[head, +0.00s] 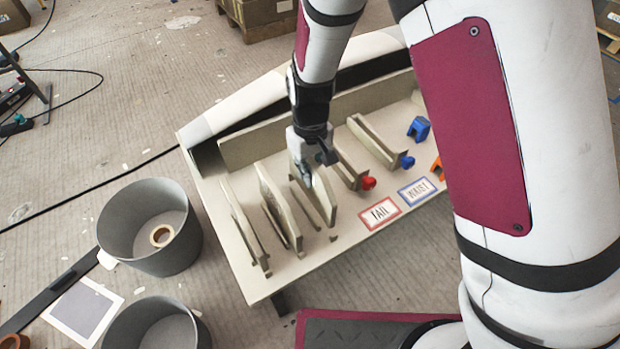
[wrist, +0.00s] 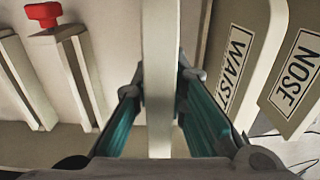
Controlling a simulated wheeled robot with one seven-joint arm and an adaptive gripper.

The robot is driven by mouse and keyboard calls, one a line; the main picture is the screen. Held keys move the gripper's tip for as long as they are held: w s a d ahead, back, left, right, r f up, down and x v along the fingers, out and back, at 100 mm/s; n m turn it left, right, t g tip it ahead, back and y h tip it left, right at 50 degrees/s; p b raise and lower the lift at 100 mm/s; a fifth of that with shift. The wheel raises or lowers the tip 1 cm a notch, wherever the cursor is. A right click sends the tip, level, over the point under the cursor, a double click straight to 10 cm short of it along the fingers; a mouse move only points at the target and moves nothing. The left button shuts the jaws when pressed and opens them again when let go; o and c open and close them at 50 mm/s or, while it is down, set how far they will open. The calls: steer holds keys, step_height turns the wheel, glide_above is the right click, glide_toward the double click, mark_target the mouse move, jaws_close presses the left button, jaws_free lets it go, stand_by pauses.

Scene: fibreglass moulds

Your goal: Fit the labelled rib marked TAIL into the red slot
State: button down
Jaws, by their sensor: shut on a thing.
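My gripper (head: 306,172) is shut on a pale rib (head: 318,198), the rightmost of three upright ribs on the bench. In the wrist view the held rib (wrist: 160,60) stands edge-on between the fingers, so its label is hidden. The rib beside it reads WAIST (wrist: 235,65) and the outer one reads NOSE (wrist: 297,70). The red slot (head: 346,166), with a red knob (head: 368,183) at its front end, lies just right of my gripper. The red knob also shows in the wrist view (wrist: 43,13). I cannot tell whether the held rib is lifted.
A red-bordered TAIL card (head: 380,212) and a blue-bordered WAIST card (head: 418,191) lie at the front of the bench. A slot with a blue knob (head: 407,162) is farther right, near a blue block (head: 419,129). Grey bins (head: 150,220) stand left.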

step_height(320, 180, up, 6)
steer(key=shift+f+p, duration=0.25)
steer(key=shift+p, duration=0.45)
step_height(320, 180, up, 7)
steer(key=p, duration=0.4)
steer(key=s+d+r+m+b, duration=0.1)
steer(key=d+m+b, duration=0.15)
steer(key=d, duration=0.85)
steer(key=s+d+r+m+b, duration=0.15)
steer(key=d+m, duration=0.25)
steer(key=d, duration=0.7)
step_height(320, 180, up, 9)
steer(key=s+p, duration=0.1)
steer(key=p, duration=1.8)
steer(key=shift+s+a+r, duration=0.15)
steer(key=shift+s, duration=0.2)
